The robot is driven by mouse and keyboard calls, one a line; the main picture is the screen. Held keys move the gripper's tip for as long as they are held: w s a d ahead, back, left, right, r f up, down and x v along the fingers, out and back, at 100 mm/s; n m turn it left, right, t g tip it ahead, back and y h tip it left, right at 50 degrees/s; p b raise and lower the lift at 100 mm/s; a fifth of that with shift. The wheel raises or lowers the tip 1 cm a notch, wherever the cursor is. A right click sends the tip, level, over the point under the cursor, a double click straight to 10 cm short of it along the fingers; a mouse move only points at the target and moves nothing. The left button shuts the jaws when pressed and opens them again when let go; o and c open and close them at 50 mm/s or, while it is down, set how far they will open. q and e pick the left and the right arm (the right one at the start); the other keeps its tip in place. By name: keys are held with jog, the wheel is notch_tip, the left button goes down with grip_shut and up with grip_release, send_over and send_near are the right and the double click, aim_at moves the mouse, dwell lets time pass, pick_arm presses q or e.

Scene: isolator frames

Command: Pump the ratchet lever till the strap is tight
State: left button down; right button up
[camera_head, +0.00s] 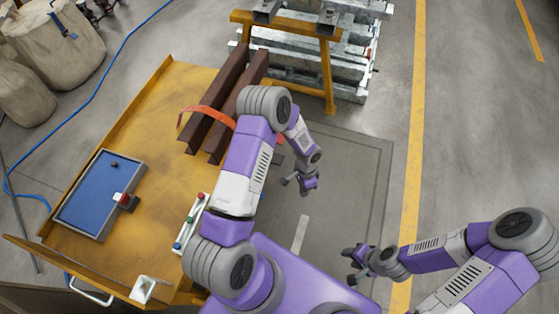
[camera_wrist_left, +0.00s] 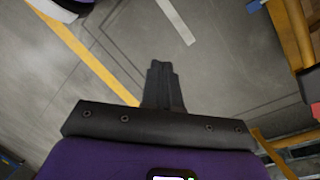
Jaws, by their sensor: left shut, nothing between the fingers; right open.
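An orange strap (camera_head: 208,111) lies over two brown beams (camera_head: 213,95) on the yellow cart. My left arm hides its right part. A small dark piece (camera_head: 277,160) shows just right of that arm; I cannot tell whether it is the ratchet or its lever. My left gripper (camera_head: 290,181) is shut and empty, over the floor to the right of the cart. Its closed fingers also show in the left wrist view (camera_wrist_left: 162,72), with a dark part and a red patch (camera_wrist_left: 315,109) at the right edge. My right gripper (camera_head: 350,263) is open and empty over the floor.
The yellow cart (camera_head: 165,95) carries a blue-floored tray (camera_head: 90,195), a red-and-white item with a dark block (camera_head: 124,201) and a strip with coloured knobs (camera_head: 190,222). A yellow rack (camera_head: 328,75) with grey beams stands behind. Floor is free at the right.

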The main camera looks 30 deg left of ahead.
pick_arm(q)
jog(key=w+a+r+m+y, duration=0.4)
jog(key=w+a+r+y, duration=0.1)
jog(key=w+a, duration=0.5)
jog(key=shift+w+a+r+m+y+b, duration=0.3)
jog(key=shift+a+r+y, duration=0.15)
jog(key=shift+a, duration=0.2)
jog(key=shift+f, duration=0.2)
